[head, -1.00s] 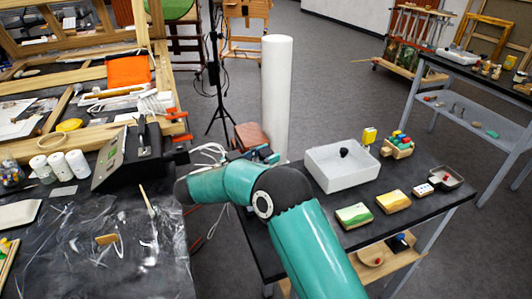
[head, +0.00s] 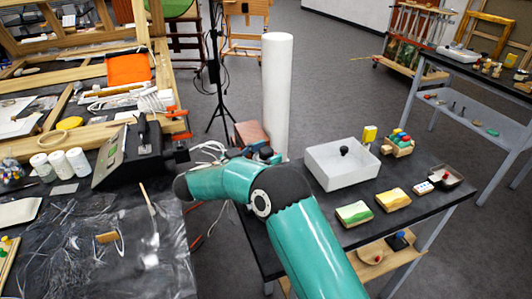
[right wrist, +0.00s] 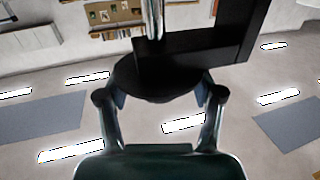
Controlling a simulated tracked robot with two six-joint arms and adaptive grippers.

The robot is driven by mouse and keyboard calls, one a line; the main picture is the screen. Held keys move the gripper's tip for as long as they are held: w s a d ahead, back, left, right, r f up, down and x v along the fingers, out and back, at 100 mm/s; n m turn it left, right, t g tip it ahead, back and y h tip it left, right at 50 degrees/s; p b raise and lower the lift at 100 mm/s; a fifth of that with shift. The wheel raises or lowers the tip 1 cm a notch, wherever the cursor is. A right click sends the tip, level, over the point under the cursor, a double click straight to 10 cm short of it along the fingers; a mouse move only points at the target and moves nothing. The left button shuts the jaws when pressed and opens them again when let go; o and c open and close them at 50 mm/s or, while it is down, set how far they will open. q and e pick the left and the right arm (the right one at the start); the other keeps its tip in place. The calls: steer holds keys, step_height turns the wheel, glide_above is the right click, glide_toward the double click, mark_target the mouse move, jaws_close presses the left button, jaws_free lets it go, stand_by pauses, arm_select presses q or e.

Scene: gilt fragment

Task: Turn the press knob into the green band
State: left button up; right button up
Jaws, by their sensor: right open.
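The press is a black box (head: 146,160) with a sloped grey front panel (head: 108,158), on the left table. A small green mark shows on the panel; a pointer cannot be made out. In the right wrist view, a round black knob (right wrist: 152,84) sits under a black arm with a silver rod. My right gripper (right wrist: 160,98) is open, its two fingers on opposite sides of the knob. I cannot tell whether they touch it. In the head view, my teal right arm reaches left to the press's right side, and its fingers are hard to make out. My left gripper is out of view.
Three white jars (head: 59,163) stand left of the press. Red clamps (head: 176,137) and a wooden frame lie behind it. Clear plastic sheeting (head: 90,250) covers the table front. The right table holds a white bin (head: 342,170) and sponges (head: 354,213). A white column (head: 277,95) stands between.

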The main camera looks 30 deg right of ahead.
steer(key=a, duration=1.2)
steer(key=shift+s+f, duration=0.1)
